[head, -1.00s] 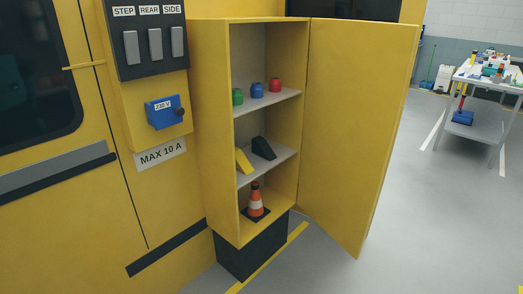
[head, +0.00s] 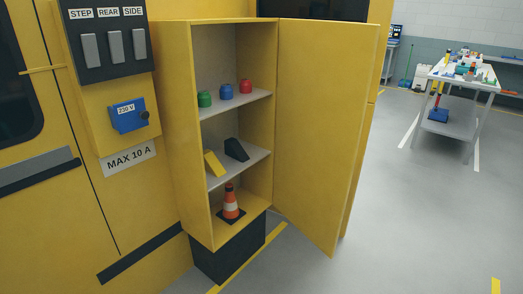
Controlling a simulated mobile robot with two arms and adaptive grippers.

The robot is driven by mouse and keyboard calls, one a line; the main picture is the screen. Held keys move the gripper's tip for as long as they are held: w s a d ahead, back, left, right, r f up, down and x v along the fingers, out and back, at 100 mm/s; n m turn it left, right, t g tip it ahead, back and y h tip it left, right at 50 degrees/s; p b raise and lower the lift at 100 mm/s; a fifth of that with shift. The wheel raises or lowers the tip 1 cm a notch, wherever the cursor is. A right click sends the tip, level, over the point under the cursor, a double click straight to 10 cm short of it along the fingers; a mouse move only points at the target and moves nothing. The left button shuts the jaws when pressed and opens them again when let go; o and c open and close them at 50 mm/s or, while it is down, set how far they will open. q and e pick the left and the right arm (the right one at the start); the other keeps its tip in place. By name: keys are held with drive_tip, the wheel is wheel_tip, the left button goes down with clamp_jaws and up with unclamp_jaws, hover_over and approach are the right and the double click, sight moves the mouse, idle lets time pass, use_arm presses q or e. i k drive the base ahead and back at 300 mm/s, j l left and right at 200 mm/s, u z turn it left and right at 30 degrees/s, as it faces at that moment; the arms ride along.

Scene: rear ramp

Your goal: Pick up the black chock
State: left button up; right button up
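The black chock (head: 236,149) is a dark wedge on the middle shelf (head: 246,163) of the open yellow cabinet (head: 183,130). A yellow chock (head: 214,163) lies to its left on the same shelf, close beside it. Nothing covers the black chock from this side. Neither of my grippers shows in the head view.
Green (head: 205,99), blue (head: 226,92) and red (head: 246,87) items stand on the upper shelf. An orange-white cone (head: 231,202) stands at the bottom. The cabinet door (head: 318,130) hangs open to the right. Open floor (head: 420,220) lies right, before a cluttered table (head: 455,82).

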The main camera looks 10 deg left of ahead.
sight(234, 149)
drive_tip(key=i+l, duration=0.25)
drive_tip(key=l, duration=0.15)
drive_tip(key=i+l, duration=0.2)
drive_tip(key=l, duration=0.15)
drive_tip(key=i+l, duration=0.25)
drive_tip(key=l, duration=0.15)
drive_tip(key=i+u, duration=0.65)
drive_tip(key=u, duration=0.2)
drive_tip(key=i+l+u, duration=0.1)
drive_tip(key=i+u, duration=0.3)
drive_tip(key=k, duration=0.1)
